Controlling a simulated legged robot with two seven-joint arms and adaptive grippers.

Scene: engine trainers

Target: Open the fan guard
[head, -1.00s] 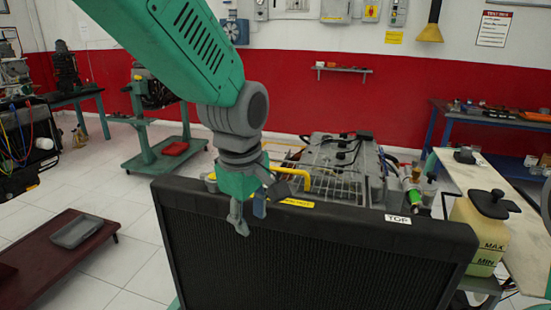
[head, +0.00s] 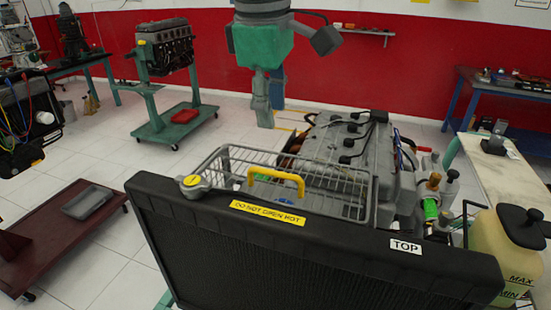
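The fan guard (head: 335,202) is a grey wire grid just behind the radiator's top edge, in front of the engine. Its yellow handle (head: 276,177) stands up near the radiator side and nothing touches it. My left gripper (head: 267,112) hangs from the top of the head view with its fingers pointing down. It is beyond the guard in the picture and apart from the handle. The two fingers overlap from this angle, so their opening is unclear. Nothing is seen between them. My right gripper is not in view.
The black radiator (head: 300,255) with its yellow cap (head: 193,182) fills the front. The engine (head: 345,145) stands behind the guard. A coolant tank (head: 505,240) is at the right, and a red-brown cart (head: 60,235) at the left.

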